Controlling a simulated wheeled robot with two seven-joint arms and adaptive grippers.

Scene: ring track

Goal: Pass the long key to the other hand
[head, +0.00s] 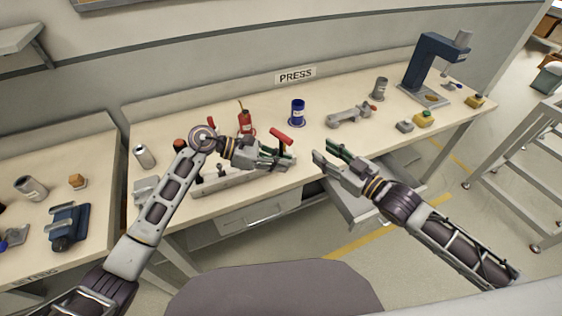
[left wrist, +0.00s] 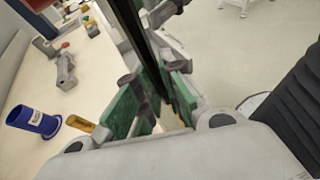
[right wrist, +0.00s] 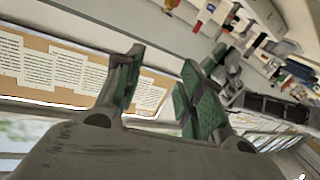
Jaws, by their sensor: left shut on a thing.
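The long key (head: 281,136) appears as a red crossbar handle just above my left gripper in the head view. Its dark straight shaft (left wrist: 165,50) runs between the green finger pads in the left wrist view. My left gripper (head: 290,160) is shut on this shaft, above the front part of the bench. The shaft's lower end is hard to make out. My right gripper (head: 327,153) is open and empty to the right of the left one, its fingers pointing toward it with a small gap between. Its spread fingers show in the right wrist view (right wrist: 162,68).
The bench (head: 345,145) carries a blue cup (head: 297,113), a red bottle (head: 246,122), a grey metal part (head: 351,115) and a blue press (head: 430,68). A grey block (head: 230,183) lies under the left gripper. An open drawer (head: 365,205) juts out below the right gripper.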

